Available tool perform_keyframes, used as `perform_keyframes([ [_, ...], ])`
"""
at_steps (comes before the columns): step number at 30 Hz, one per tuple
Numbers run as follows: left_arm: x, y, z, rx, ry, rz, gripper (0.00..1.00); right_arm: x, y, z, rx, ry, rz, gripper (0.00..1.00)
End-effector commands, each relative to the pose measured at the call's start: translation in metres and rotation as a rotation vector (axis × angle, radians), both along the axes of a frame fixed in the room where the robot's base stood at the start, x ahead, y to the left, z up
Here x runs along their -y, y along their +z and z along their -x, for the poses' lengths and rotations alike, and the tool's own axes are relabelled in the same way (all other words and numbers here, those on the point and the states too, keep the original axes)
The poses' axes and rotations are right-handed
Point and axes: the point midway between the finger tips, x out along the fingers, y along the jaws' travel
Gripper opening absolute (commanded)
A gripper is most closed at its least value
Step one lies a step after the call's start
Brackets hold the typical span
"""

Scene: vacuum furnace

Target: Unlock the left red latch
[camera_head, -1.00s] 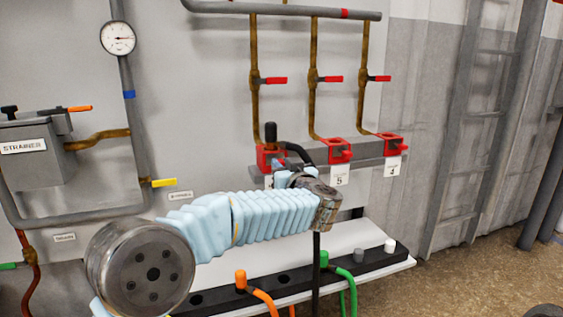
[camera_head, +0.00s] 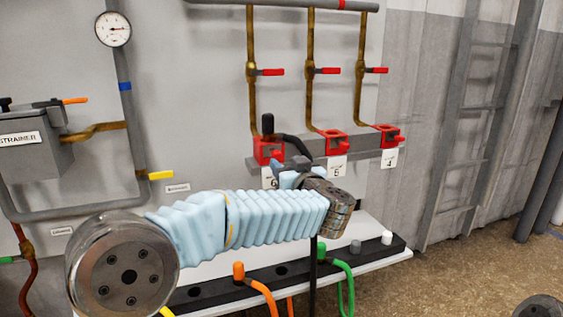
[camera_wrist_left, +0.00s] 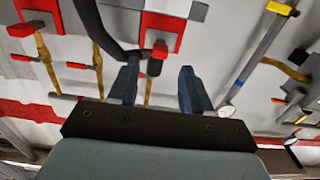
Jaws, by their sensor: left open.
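The left red latch (camera_head: 268,150) is a red block below the leftmost brown pipe, with a black plug on top and a black hose beside it. My left gripper (camera_head: 294,172) is open and empty, just below and right of the latch in the head view. Its two blue fingers (camera_wrist_left: 160,80) are apart, with the knob beyond the gap near the left finger. No contact shows. My right gripper is out of view.
Two similar red blocks, the middle one (camera_head: 333,142) and the right one (camera_head: 388,136), sit on the same grey rail. Red-handled valves (camera_head: 270,72) are above. Below is a white shelf (camera_head: 372,262) with an orange hose (camera_head: 262,292) and a green hose (camera_head: 345,275).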

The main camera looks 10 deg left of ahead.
Motion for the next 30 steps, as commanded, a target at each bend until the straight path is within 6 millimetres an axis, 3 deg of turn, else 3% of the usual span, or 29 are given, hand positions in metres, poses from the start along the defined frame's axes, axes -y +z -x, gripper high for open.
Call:
perform_keyframes([
  [6, 0.031, -0.001, 0.045, 0.000, -0.003, -0.001, 0.49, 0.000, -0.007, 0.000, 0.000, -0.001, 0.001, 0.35],
  [14, 0.049, -0.001, 0.073, -0.001, 0.000, -0.001, 0.49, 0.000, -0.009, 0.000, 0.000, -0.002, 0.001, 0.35],
  [26, 0.051, -0.004, 0.073, -0.003, -0.004, -0.004, 0.49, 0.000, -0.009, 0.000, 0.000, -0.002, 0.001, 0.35],
  [28, 0.052, -0.018, 0.064, -0.005, -0.029, -0.013, 0.49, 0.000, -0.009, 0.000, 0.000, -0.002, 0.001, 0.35],
  [30, 0.054, -0.046, 0.048, -0.018, -0.082, -0.026, 0.49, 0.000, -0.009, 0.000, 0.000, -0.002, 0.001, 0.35],
])
